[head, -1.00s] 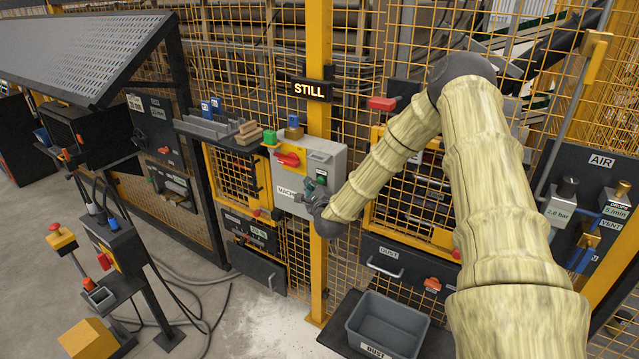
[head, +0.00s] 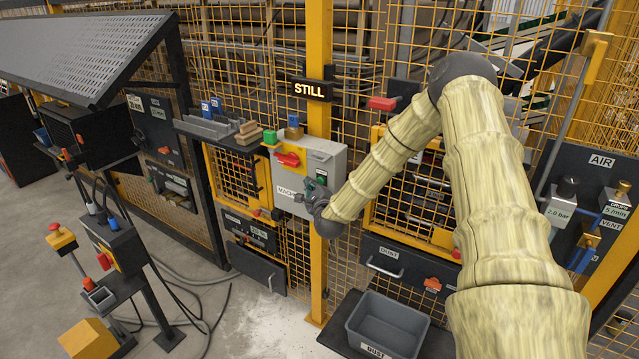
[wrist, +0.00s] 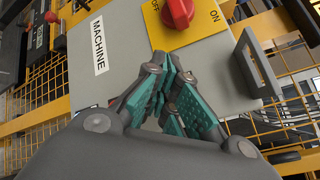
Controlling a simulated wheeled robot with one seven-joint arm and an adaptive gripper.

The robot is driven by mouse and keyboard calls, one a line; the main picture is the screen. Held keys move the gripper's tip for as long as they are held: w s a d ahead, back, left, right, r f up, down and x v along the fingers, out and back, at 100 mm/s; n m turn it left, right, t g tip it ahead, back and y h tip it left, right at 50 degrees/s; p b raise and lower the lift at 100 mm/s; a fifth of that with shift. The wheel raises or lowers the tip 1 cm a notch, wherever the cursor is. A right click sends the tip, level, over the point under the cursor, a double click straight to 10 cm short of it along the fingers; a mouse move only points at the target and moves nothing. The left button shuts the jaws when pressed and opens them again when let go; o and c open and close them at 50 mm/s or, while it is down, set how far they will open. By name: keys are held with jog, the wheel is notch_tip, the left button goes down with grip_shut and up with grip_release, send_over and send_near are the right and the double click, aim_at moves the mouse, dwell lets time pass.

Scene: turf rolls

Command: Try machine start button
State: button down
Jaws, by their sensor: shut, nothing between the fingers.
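The grey machine control box (head: 333,160) is on the yellow post, with a white MACHINE label (wrist: 97,45). On its yellow OFF/ON plate is a red rotary switch (head: 288,159), also large at the top of the wrist view (wrist: 178,12).
A lit sign (head: 309,90) above the box reads STILL. A dark handle (wrist: 256,62) sticks out at the box's side in the wrist view. Yellow mesh fencing surrounds the box. A grey dust bin (head: 388,322) stands below right. A pedestal with controls (head: 118,245) stands at the left.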

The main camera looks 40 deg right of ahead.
jog(key=shift+w+d+b, duration=0.3)
jog(key=shift+d+b, duration=0.35)
jog(key=shift+d, duration=0.1)
dwell(0.9)
jog(key=shift+a, duration=0.1)
dwell(0.3)
jog(key=shift+s+a+b, duration=0.35)
jog(key=shift+a, duration=0.35)
jog(key=a, duration=0.1)
jog(key=s+a+b, duration=0.1)
jog(key=a, duration=0.1)
jog(key=s+a, duration=0.1)
jog(key=shift+a+b, duration=0.3)
jog(key=shift+a+f, duration=0.1)
dwell(0.9)
